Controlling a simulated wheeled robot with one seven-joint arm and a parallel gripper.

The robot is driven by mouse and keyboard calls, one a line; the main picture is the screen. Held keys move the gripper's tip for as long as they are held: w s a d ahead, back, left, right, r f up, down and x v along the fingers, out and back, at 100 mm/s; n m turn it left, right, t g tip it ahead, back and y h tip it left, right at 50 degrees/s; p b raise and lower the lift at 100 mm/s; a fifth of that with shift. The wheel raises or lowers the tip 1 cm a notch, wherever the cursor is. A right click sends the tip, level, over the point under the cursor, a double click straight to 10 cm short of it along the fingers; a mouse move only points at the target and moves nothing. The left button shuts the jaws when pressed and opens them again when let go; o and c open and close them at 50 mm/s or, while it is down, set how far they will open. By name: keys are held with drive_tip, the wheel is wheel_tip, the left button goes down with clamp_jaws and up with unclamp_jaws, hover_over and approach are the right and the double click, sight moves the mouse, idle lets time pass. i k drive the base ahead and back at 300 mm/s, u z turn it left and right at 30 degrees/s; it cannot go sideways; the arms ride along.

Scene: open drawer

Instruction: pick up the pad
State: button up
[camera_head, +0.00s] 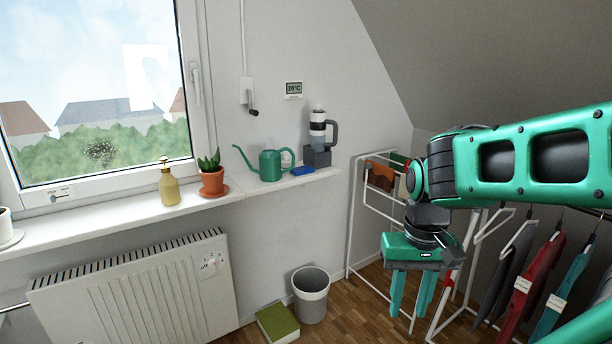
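A small flat blue pad (303,171) lies on the right part of the white window sill, between the green watering can and a grey block. Its front edge is close to the sill's edge. My gripper (408,312) hangs in front of the drying rack at the right, with its two green fingers pointing down and apart. It is open with nothing seen between the fingers. It is to the right of the blue pad, lower in the picture and clearly apart from it.
The sill (130,221) also bears a green watering can (271,166), a potted plant (212,182), a yellow bottle (168,186) and a bottle-like device (318,135). Below are a radiator (140,300), a bin (311,300) and a green-topped block (278,323). A drying rack (352,220) stands right.

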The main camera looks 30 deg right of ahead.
sight(306, 170)
drive_tip(key=z, duration=0.05)
drive_tip(key=i, duration=2.15)
drive_tip(key=u, duration=0.05)
